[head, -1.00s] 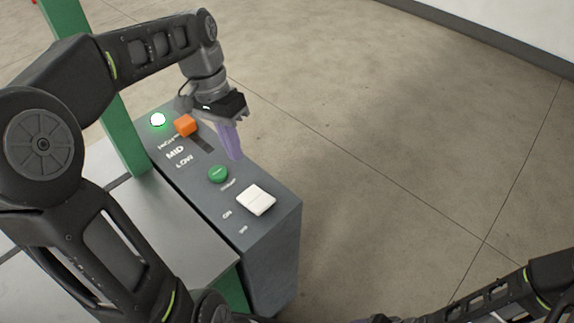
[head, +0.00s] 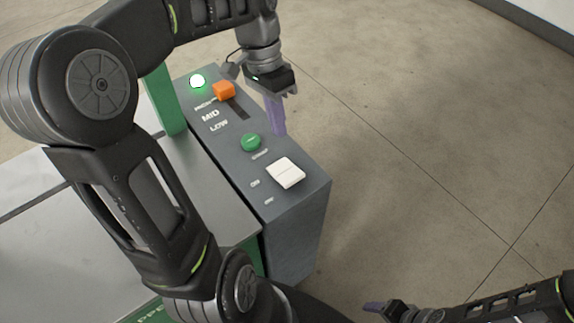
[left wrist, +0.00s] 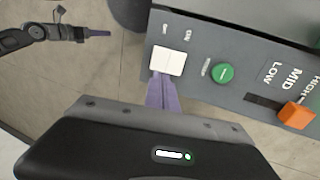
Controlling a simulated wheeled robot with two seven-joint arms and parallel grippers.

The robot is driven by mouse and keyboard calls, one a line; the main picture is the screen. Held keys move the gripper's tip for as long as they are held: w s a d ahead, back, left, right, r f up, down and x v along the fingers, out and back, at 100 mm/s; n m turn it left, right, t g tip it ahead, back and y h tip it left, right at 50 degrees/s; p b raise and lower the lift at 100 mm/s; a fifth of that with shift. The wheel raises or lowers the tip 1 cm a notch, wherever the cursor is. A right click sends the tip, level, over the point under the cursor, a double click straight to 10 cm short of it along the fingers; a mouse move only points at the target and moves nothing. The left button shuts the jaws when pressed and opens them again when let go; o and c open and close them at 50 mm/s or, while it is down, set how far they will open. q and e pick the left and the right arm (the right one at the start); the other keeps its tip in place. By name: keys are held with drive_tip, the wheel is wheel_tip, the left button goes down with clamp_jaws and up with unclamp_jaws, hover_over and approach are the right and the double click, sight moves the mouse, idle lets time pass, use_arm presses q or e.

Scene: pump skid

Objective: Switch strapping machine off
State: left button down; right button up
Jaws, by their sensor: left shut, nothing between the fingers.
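The strapping machine's grey control panel (head: 232,160) stands left of centre in the head view. A white rocker switch (head: 286,172) sits near its front end, beside ON and a second, unreadable label; it also shows in the left wrist view (left wrist: 168,61). A green round button (head: 250,142) is behind it. An orange slider knob (head: 223,90) stands at the slot's far end, and a green lamp (head: 198,81) glows. My left gripper (head: 280,132) is shut and empty, its purple fingers pointing down by the panel's right edge near the button. My right gripper (head: 374,306) is low in the picture; its jaw state is unclear.
A green post (head: 163,98) rises behind the machine's metal top (head: 75,200), left of the panel. The concrete floor (head: 430,150) to the right is clear. A wall (head: 545,15) stands at the far upper right.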

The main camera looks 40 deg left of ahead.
sight(289, 176)
use_arm(q)
drive_tip(key=p+x, duration=0.1)
drive_tip(key=x, duration=1.1)
drive_tip(key=shift+s, duration=0.1)
drive_tip(key=shift+f, duration=0.1)
drive_tip(key=shift+s+d+f+y+b, duration=0.1)
drive_tip(key=shift+d+f+y+b, duration=0.35)
drive_tip(key=shift+b, duration=0.45)
drive_tip(key=shift+r, duration=0.15)
drive_tip(key=shift+a+p, duration=0.15)
drive_tip(key=shift+p, duration=0.15)
